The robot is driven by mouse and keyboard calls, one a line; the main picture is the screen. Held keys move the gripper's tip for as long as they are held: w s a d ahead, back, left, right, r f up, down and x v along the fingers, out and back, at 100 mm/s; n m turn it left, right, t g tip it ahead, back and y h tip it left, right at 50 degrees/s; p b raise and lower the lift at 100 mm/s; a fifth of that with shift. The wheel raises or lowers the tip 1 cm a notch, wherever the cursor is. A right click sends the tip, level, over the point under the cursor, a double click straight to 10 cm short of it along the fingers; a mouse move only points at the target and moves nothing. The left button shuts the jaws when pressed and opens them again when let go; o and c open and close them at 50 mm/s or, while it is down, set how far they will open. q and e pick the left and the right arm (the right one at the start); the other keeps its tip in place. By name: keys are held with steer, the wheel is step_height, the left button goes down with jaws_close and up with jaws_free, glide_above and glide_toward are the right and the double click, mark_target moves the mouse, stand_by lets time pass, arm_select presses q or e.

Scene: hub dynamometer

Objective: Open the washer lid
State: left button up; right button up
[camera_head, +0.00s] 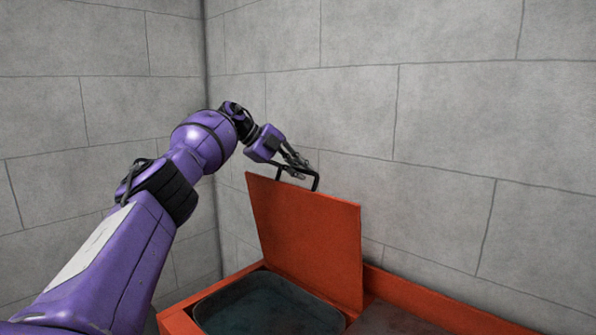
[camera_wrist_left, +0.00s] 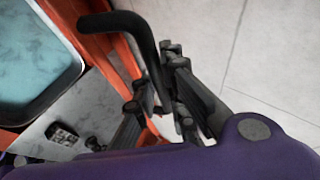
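The red-orange washer lid (camera_head: 308,235) stands raised, close to upright, at the back of the orange washer (camera_head: 180,318). Its black bar handle (camera_head: 316,182) is on the top edge and also shows in the left wrist view (camera_wrist_left: 128,24). My left gripper (camera_head: 297,168) is at the handle. In the left wrist view its fingers (camera_wrist_left: 152,88) are apart, with part of the handle passing between them. One finger looks close to the bar; contact cannot be told. My right gripper is not in view.
The open basin (camera_head: 265,305) lies below the lid, its inside dark and bluish. A grey surface (camera_head: 385,320) with an orange back rim (camera_head: 430,300) is to its right. Grey block walls (camera_head: 450,120) stand close behind the lid and at the left.

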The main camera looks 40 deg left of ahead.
arm_select(q)
steer(key=o, duration=0.4)
steer(key=shift+d+f, duration=0.1)
steer(key=v, duration=1.2)
